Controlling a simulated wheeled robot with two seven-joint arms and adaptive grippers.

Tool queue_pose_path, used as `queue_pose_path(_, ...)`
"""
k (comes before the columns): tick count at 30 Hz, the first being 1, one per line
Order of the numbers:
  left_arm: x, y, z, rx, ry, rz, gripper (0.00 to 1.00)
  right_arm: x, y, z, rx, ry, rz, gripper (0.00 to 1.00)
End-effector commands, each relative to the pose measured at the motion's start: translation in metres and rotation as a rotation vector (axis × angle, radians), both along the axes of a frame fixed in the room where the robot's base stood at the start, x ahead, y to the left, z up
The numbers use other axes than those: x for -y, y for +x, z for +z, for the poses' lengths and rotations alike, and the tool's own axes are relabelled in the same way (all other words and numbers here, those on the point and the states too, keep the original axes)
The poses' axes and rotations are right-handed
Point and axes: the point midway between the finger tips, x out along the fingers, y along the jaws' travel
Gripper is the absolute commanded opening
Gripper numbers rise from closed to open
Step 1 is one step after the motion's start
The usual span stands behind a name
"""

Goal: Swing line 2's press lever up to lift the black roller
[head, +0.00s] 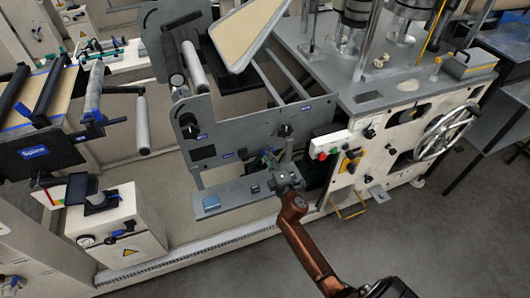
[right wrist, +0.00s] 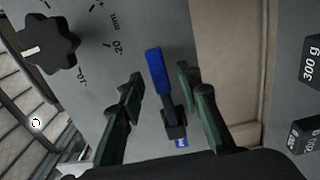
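A lever with a blue handle (right wrist: 156,70) and a dark pivot block (right wrist: 174,122) sits on a grey machine plate in the right wrist view. My right gripper (right wrist: 160,80) is open, with one green-and-black finger on each side of the lever and visible gaps to it. In the head view my right gripper (head: 270,162) is at the lower front of the middle machine, and the lever is too small and covered to make out. A dark roller (head: 172,62) shows at the upper left of that machine, beside a pale roller (head: 195,66). My left gripper is not in view.
A black star knob (right wrist: 43,46) with a scale is left of the lever. A grey shelf (head: 235,193) with a blue item lies under my gripper. A control panel (head: 355,155) and handwheel (head: 447,132) stand to the right.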

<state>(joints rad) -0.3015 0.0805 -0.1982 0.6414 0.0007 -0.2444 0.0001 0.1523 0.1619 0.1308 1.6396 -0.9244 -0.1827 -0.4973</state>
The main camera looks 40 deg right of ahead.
Motion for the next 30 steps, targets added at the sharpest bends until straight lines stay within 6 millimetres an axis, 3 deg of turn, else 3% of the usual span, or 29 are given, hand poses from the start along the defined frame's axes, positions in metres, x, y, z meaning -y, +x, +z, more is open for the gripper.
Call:
queue_pose_path(6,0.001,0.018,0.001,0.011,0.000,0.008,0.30,0.006,0.022,-0.001,-0.001,0.000,-0.001,0.32)
queue_pose_path(16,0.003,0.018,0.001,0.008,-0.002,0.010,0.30,0.007,0.025,-0.001,-0.002,0.001,-0.001,0.32)
queue_pose_path(30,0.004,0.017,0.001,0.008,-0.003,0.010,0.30,0.006,0.025,-0.001,-0.001,0.002,-0.001,0.00)
